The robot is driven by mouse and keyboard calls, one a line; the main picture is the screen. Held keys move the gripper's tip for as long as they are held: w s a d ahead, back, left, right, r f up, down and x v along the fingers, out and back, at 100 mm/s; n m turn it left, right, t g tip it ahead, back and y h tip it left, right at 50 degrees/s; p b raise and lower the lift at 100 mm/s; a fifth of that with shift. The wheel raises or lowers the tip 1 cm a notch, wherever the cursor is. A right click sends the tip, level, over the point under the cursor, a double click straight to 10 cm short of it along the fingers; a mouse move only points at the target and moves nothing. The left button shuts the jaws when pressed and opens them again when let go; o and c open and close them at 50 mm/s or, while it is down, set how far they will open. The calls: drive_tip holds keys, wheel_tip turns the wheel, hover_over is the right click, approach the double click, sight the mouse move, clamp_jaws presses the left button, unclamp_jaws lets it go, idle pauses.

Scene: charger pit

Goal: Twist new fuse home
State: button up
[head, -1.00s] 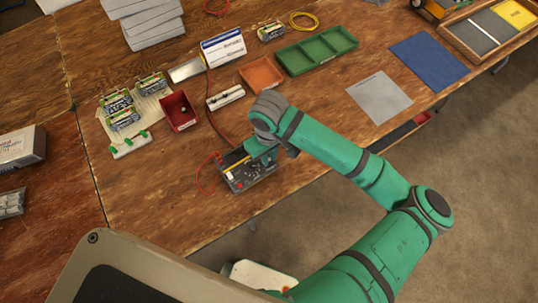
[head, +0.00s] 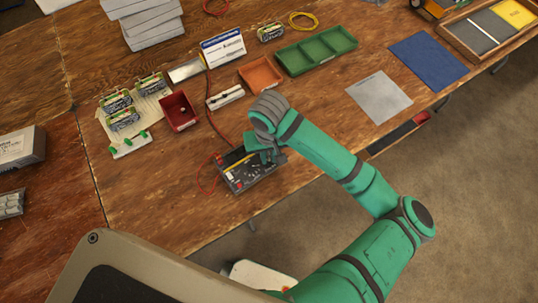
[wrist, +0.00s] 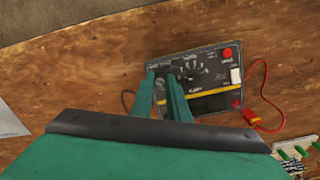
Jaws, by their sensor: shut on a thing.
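A dark tester unit (head: 245,176) with a grey panel, a dial and a yellow stripe lies near the front edge of the wooden bench. It fills the upper middle of the wrist view (wrist: 208,103), with a red button at one corner. My gripper (head: 268,155) is over the panel's far right part in the head view. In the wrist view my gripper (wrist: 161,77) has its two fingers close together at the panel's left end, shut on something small. That is likely the fuse, mostly hidden between the fingertips. I cannot tell how deep it sits.
A red bin (head: 178,111), an orange tray (head: 260,75) and a green divided tray (head: 316,51) stand behind the unit. A white block (head: 226,97) lies between them. Red leads (wrist: 257,110) run from the unit. Bare bench lies to its left.

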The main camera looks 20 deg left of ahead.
drive_tip(key=shift+a+m, duration=0.1)
drive_tip(key=shift+m, duration=0.8)
drive_tip(key=o, duration=0.9)
drive_tip(key=shift+r, duration=0.15)
drive_tip(key=shift+r, duration=2.9)
drive_tip(key=shift+f, duration=0.1)
